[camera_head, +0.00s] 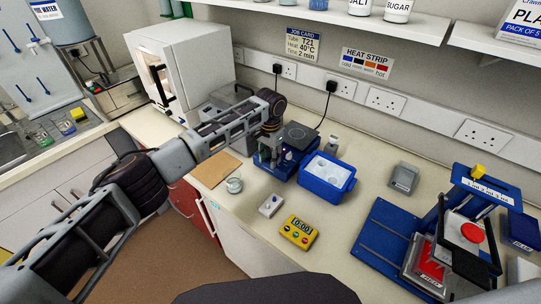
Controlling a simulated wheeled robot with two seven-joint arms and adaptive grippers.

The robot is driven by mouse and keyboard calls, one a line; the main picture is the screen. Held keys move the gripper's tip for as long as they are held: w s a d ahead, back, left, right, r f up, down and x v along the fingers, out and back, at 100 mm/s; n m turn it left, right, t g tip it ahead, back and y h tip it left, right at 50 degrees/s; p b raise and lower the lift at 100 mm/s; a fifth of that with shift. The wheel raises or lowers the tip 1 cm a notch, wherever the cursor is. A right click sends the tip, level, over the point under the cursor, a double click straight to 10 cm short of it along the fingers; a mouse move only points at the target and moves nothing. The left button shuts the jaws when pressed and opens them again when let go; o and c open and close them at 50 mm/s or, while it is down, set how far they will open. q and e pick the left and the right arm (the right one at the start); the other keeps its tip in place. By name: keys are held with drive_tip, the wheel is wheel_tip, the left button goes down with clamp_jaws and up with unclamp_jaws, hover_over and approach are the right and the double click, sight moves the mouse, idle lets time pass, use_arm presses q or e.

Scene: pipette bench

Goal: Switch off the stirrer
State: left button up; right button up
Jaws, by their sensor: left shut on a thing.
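The stirrer (298,136) is a blue unit with a dark flat top plate, standing on the bench near the back wall. My left arm reaches in from the left, and my left gripper (270,151) points down at the stirrer's left front side. Its fingers are shut at the stirrer's control, which the fingers mostly hide. I cannot read the control's setting. A pale round part shows on the stirrer's front beside the fingers. My right gripper is not in view.
A blue tub (327,178) stands close to the stirrer's right. A glass beaker (234,184), a small white device (270,205) and a yellow timer (299,232) lie in front. A blue press (465,235) stands at right. A white oven (190,60) stands behind my left arm.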

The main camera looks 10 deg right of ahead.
use_arm(q)
drive_tip(key=o, duration=1)
drive_tip(key=shift+r, duration=0.1)
drive_tip(key=shift+r, duration=5.9)
drive_tip(key=shift+f, duration=0.1)
